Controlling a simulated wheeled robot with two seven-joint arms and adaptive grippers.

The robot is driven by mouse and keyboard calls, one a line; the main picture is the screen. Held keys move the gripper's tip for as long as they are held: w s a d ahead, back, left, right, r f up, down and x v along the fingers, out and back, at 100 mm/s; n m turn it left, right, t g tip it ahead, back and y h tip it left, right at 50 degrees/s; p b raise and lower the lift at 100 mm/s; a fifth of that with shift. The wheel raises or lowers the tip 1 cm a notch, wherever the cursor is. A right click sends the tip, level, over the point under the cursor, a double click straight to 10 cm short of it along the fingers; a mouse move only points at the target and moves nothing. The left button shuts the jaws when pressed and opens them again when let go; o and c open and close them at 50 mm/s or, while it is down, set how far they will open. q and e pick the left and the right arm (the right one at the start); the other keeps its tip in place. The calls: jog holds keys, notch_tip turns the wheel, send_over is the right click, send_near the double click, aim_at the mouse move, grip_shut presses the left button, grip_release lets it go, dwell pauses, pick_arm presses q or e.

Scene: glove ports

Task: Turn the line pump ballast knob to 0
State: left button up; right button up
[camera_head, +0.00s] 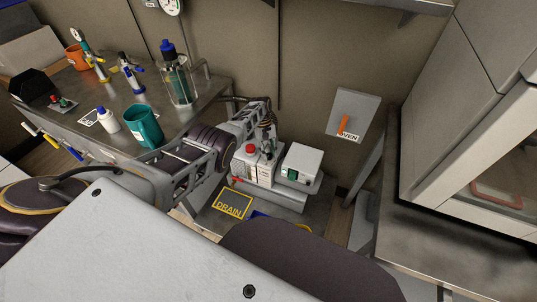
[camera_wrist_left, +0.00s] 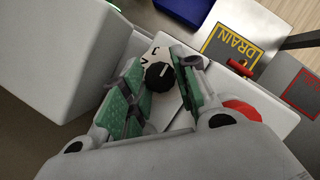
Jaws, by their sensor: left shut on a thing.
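The black ballast knob (camera_wrist_left: 158,76) has a white pointer line and sits on a white face with small dark dial marks. The marks are too small and too covered to read against the pointer. The knob's unit is a white box (camera_head: 262,174) on the low bench in the head view. My left gripper (camera_head: 267,142) reaches down over this box. In the left wrist view its green-padded fingers (camera_wrist_left: 164,90) are closed around the knob, one on each side. In the head view the gripper hides the knob. My right gripper is in neither view.
A red mushroom button (camera_head: 250,149) and red lever (camera_wrist_left: 240,66) sit close to the gripper. A second white box (camera_head: 302,162) stands just right. A yellow DRAIN label (camera_head: 233,203) lies in front. An OVEN switch plate (camera_head: 353,115) is on the wall. A teal cup (camera_head: 144,127) stands left.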

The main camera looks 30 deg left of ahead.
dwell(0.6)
pick_arm(q)
jog(key=o, duration=1)
jog(key=shift+v, duration=5.95)
